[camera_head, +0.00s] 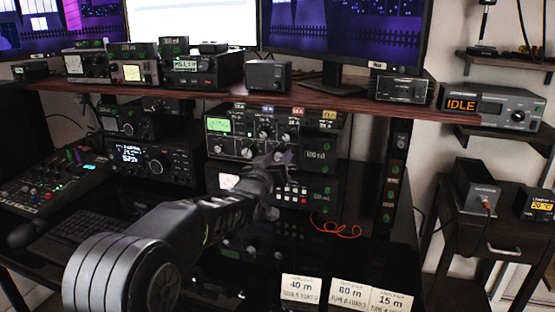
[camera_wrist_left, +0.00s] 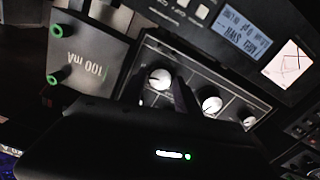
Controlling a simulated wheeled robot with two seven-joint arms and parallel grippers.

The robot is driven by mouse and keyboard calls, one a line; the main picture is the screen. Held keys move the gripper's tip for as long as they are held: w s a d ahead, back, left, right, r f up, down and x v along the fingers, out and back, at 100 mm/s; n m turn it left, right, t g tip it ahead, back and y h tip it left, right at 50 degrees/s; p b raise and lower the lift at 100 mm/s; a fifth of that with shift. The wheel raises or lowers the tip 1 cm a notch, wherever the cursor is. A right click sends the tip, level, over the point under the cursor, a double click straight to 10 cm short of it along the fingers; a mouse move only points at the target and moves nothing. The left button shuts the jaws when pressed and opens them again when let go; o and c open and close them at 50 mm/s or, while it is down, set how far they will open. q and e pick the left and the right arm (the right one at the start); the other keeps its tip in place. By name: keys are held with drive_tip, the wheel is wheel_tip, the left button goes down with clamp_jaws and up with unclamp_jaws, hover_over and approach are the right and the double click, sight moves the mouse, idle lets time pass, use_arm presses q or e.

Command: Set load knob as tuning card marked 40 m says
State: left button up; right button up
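The tuner (camera_head: 236,142), with a green-lit display and several pale knobs, stands under the desk shelf. The card marked 40 m (camera_head: 301,289) lies at the front of the dark desk; its small print is too small to read. My left gripper (camera_head: 284,160) reaches the tuner's right front from below. Contact cannot be told. My right gripper is out of view.
Cards marked 60 m (camera_head: 350,291) and 15 m (camera_head: 390,300) lie right of the 40 m card. A grey box marked 100 mA (camera_wrist_left: 92,42) stands beside the tuner. The shelf (camera_head: 320,98) overhangs the tuner.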

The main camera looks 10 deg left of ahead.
use_arm(q)
clamp_jaws()
drive_tip(key=shift+b, duration=0.3)
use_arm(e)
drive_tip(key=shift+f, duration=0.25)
use_arm(q)
drive_tip(key=n+b, duration=0.2)
drive_tip(key=n, duration=0.1)
drive_tip(key=shift+a+f+b, duration=0.15)
drive_tip(key=shift+f+b, duration=0.1)
drive_tip(key=shift+b, duration=0.1)
drive_tip(key=n+b, duration=0.3)
drive_tip(key=n, duration=0.1)
drive_tip(key=n+b, duration=0.1)
drive_tip(key=n, duration=0.1)
drive_tip(key=shift+n+b, duration=0.3)
drive_tip(key=n+b, duration=0.1)
drive_tip(key=n, duration=0.1)
drive_tip(key=shift+n, duration=0.3)
drive_tip(key=shift+n+b, duration=0.7)
drive_tip(key=shift+n, duration=0.7)
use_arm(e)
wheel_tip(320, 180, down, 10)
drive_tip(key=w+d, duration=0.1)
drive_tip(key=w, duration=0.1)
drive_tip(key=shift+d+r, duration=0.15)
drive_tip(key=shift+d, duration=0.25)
